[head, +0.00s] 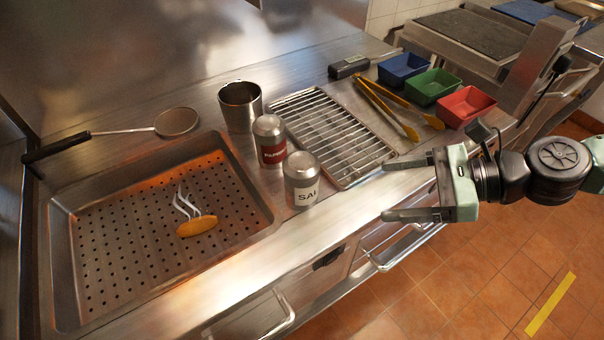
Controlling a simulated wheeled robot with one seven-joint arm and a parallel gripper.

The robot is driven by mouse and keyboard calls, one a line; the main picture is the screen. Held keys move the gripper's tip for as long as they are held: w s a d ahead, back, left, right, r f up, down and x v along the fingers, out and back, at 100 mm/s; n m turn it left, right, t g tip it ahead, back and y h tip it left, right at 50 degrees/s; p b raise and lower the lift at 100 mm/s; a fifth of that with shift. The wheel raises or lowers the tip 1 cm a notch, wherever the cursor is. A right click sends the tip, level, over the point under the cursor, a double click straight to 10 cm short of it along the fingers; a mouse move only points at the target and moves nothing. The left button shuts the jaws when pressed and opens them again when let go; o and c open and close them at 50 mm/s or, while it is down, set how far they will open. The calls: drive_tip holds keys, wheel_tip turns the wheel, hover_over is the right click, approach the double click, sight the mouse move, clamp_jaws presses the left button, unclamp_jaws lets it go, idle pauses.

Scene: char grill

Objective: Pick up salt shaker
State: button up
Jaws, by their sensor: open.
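The salt shaker (302,181) is a metal cylinder with a domed lid and a white label whose visible letters read "SAL". It stands upright on the steel counter, near the front edge, right of the perforated basin. My gripper (385,190) is open and empty to the right of the shaker, with its two fingers pointing left toward it. A clear gap separates the fingertips from the shaker. The lower finger is over or near the counter's front edge; its exact height I cannot tell.
A red-labelled shaker (269,141) stands close behind-left of the salt. Behind are a metal cup (240,106) and a wire rack (335,135). Yellow tongs (390,100) and blue (403,69), green (433,87) and red (465,106) trays lie right. The perforated basin (120,235) is left.

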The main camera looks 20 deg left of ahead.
drive_tip(key=p, duration=0.1)
approach(302, 188)
drive_tip(key=shift+m, duration=0.4)
drive_tip(key=a+f, duration=0.1)
drive_tip(key=f, duration=0.1)
drive_tip(key=w+a+f, duration=0.1)
drive_tip(key=a+f, duration=0.1)
drive_tip(key=w+a+f, duration=0.1)
drive_tip(key=f, duration=0.1)
drive_tip(key=shift+w+a, duration=0.2)
drive_tip(key=shift+a, duration=0.2)
drive_tip(key=p+x, duration=0.2)
drive_tip(key=x, duration=0.2)
drive_tip(key=shift+a, duration=0.35)
drive_tip(key=shift+a+f, duration=0.2)
drive_tip(key=shift+a, duration=0.15)
drive_tip(key=c, duration=1.2)
